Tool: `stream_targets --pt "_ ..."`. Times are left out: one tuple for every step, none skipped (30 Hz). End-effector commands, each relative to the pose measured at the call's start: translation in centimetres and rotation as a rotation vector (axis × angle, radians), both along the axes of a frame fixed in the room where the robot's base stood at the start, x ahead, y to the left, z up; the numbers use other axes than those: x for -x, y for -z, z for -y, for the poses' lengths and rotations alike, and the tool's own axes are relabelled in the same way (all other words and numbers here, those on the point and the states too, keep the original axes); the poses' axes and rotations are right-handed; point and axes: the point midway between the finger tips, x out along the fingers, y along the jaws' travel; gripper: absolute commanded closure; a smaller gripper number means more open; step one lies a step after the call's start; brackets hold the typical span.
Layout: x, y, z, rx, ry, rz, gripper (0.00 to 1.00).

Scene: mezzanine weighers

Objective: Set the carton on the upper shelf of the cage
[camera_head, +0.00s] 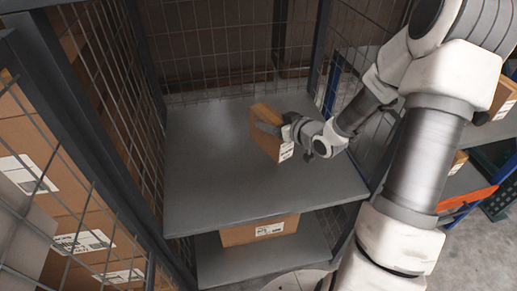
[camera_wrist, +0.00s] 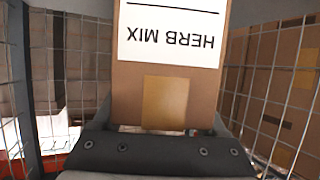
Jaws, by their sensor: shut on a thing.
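The carton (camera_head: 269,133) is a small brown box with a white label, over the upper shelf (camera_head: 215,190) of the wire-mesh cage (camera_head: 215,50). My gripper (camera_head: 272,128) is shut on it, reaching in from the right. In the wrist view the carton (camera_wrist: 165,85) stands between the fingers (camera_wrist: 163,130), and its label reads "HERB MIX" upside down. I cannot tell whether the carton's underside touches the shelf. The grey shelf around it is bare.
A larger carton (camera_head: 260,230) sits on the lower shelf (camera_head: 260,260). Dark posts and mesh close the cage's left and back. Stacked boxes (camera_head: 40,180) stand outside at left. A blue and orange rack (camera_head: 468,198) stands at right.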

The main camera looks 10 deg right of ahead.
Motion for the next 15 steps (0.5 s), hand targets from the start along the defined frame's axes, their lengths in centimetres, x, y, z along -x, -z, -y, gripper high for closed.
stream_targets --pt "0.3 1.0 -1.2 -0.003 -0.005 0.001 1.0" --pt "0.5 1.3 -1.7 -0.001 -0.005 0.003 1.0" --pt "0.7 1.7 -2.4 0.0 -0.004 0.002 1.0" --pt "0.8 1.9 -2.8 -0.002 -0.004 0.003 1.0" --pt "0.9 2.0 -3.1 -0.001 -0.003 0.003 1.0" --pt "1.0 2.2 -3.5 -0.001 -0.004 0.004 1.0" --pt "1.1 2.3 -3.7 -0.001 -0.004 0.004 1.0" --pt "1.1 2.4 -3.9 -0.001 -0.001 0.004 1.0" --pt "1.2 2.4 -4.0 -0.001 -0.001 0.004 1.0" --pt "1.2 2.5 -4.1 -0.001 0.0 0.004 1.0" --pt "1.2 2.6 -4.1 -0.001 0.0 0.004 1.0" --pt "1.2 2.9 -4.1 0.0 0.001 0.004 1.0" --pt "1.2 3.3 -4.1 0.0 0.001 0.003 1.0" --pt "1.2 3.7 -4.1 -0.001 0.0 0.003 1.0" --pt "1.2 4.3 -4.1 -0.002 0.001 0.001 1.0"
